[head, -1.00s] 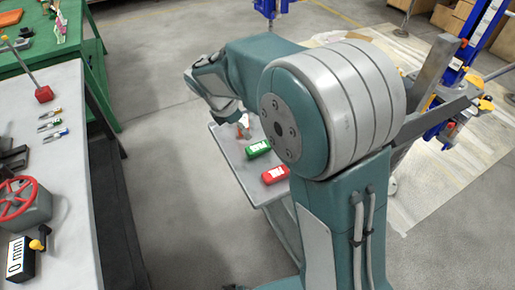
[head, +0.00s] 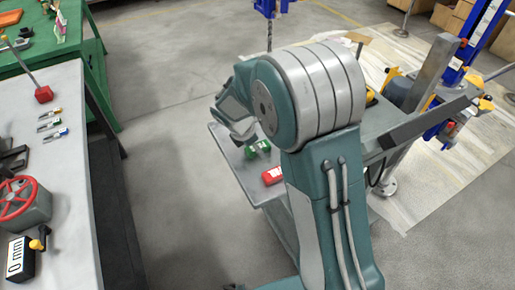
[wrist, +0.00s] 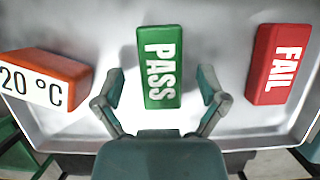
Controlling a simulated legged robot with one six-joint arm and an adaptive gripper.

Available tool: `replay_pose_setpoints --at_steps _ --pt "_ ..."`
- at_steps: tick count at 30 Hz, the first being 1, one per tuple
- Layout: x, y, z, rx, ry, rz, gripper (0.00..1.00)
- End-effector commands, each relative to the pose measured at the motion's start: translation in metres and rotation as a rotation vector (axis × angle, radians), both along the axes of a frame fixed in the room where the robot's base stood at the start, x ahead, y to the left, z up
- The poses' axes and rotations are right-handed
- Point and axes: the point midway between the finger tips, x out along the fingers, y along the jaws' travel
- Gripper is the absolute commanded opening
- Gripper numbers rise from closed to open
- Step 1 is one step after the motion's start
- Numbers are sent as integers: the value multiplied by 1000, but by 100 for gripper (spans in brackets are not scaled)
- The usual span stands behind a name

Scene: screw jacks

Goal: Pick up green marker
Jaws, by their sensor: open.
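The green marker, a block lettered PASS (wrist: 160,67), lies on a light grey tray-like surface (wrist: 218,40) in the wrist view. In the head view the green block (head: 259,147) shows partly behind my arm. My gripper (wrist: 161,88) is open, with one finger on each side of the green block. Gaps show between the fingers and its sides. I cannot tell how far above the surface the fingertips are. My gripper is mostly hidden behind my arm in the head view.
A red FAIL block (wrist: 280,65) lies right of the green one, and an orange block reading 20 °C (wrist: 45,78) lies left. A grey table (head: 75,200) with pens and a red handwheel (head: 20,198) stands left. Blue screw-jack equipment (head: 470,60) stands right.

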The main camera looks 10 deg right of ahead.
Motion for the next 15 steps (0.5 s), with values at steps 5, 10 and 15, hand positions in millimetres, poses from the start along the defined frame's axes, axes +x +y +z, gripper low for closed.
replay_pose_setpoints --at_steps 5,10,15 --pt "0 0 0 0 0 0 78" --pt "0 0 0 0 0 1 3" --pt "0 0 0 0 1 1 2"
